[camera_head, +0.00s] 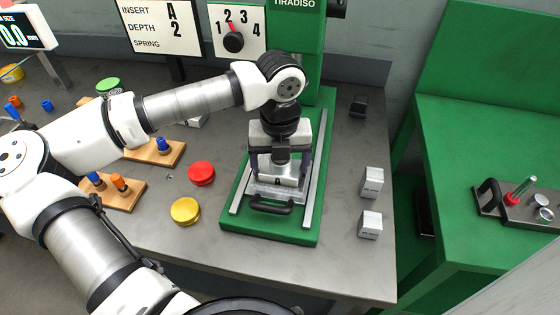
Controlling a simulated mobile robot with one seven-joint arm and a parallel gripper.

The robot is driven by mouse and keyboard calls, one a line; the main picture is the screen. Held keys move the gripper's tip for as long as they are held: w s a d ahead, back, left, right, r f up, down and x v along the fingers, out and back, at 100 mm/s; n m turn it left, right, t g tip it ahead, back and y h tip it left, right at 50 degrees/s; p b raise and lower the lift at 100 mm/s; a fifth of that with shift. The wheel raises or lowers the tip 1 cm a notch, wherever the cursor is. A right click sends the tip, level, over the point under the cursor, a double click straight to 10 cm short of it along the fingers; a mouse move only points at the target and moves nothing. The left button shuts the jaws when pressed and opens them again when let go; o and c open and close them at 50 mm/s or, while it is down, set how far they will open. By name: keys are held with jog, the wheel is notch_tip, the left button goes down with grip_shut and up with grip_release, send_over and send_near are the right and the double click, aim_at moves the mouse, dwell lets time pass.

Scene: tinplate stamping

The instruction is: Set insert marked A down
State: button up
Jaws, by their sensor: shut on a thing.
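The insert marked A (279,181) is a small silvery block with a dark letter on its front face. My gripper (281,175) points down over the green press base and is shut on the insert from its two sides. The insert is over a pale tray-like slide (270,193) with a black handle (270,207), between two metal rails. I cannot tell whether the insert touches the slide. My gripper's body hides the insert's top and the area behind it.
Two pale blocks (371,182) (370,225) stand right of the green base (311,235). A red tin (201,173) and a yellow tin (185,211) lie to its left, near wooden peg holders (124,198). A sign (154,26) reads insert A, depth 2. The front strip of the table is clear.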

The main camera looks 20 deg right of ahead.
jog(key=o, duration=1.3)
jog(key=shift+f, duration=0.1)
notch_tip(320, 180, up, 12)
jog(key=b, duration=0.1)
